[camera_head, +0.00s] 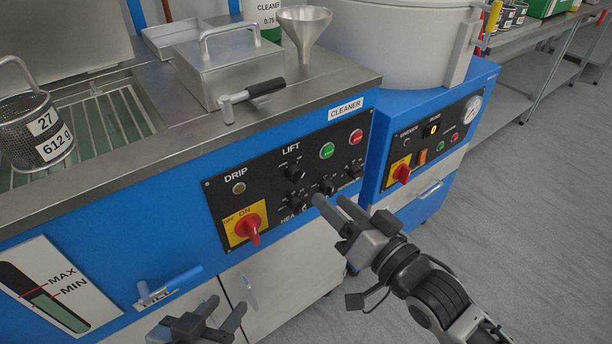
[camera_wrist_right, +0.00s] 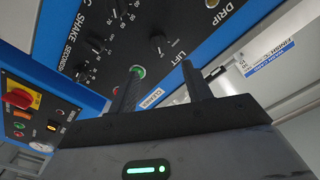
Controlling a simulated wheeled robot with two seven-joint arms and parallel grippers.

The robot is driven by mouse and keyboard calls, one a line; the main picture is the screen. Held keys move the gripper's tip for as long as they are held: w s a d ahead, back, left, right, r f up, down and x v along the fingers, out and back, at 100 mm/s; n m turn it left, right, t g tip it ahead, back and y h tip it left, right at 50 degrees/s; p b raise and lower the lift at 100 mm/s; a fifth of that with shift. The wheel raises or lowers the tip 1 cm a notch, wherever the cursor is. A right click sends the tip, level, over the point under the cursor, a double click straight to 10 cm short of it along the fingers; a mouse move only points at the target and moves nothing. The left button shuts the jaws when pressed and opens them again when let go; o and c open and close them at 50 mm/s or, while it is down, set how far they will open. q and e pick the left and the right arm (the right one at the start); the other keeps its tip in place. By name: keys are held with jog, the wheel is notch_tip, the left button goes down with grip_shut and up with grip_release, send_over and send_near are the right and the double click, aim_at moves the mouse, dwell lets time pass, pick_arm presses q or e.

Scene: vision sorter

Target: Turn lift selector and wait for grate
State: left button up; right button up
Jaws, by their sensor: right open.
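The lift selector is a black knob (camera_head: 296,172) under the LIFT label on the black control panel (camera_head: 222,196). In the right wrist view the knob (camera_wrist_right: 158,42) shows just beyond the fingertips. My right gripper (camera_head: 329,198) is open and empty, in front of the panel's lower part; I cannot tell whether it touches anything. Its fingers also show apart in the right wrist view (camera_wrist_right: 160,72). The metal grate (camera_head: 112,118) lies in the basin at the left. A mesh basket (camera_head: 30,130) tagged 27 and 612 g stands there. My left gripper (camera_head: 222,312) is open and empty, low in front of the cabinet.
A red ON/OFF switch (camera_head: 252,230), a green button (camera_head: 327,151), a red button (camera_head: 356,137) and other knobs share the panel. A lidded steel box (camera_head: 228,75) and a funnel (camera_head: 304,28) stand on top. A second blue machine (camera_head: 460,87) stands right.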

aim_at(303, 175)
jog(key=x, duration=0.9)
jog(key=shift+b, duration=0.35)
jog(key=shift+s, duration=0.1)
jog(key=c, duration=1)
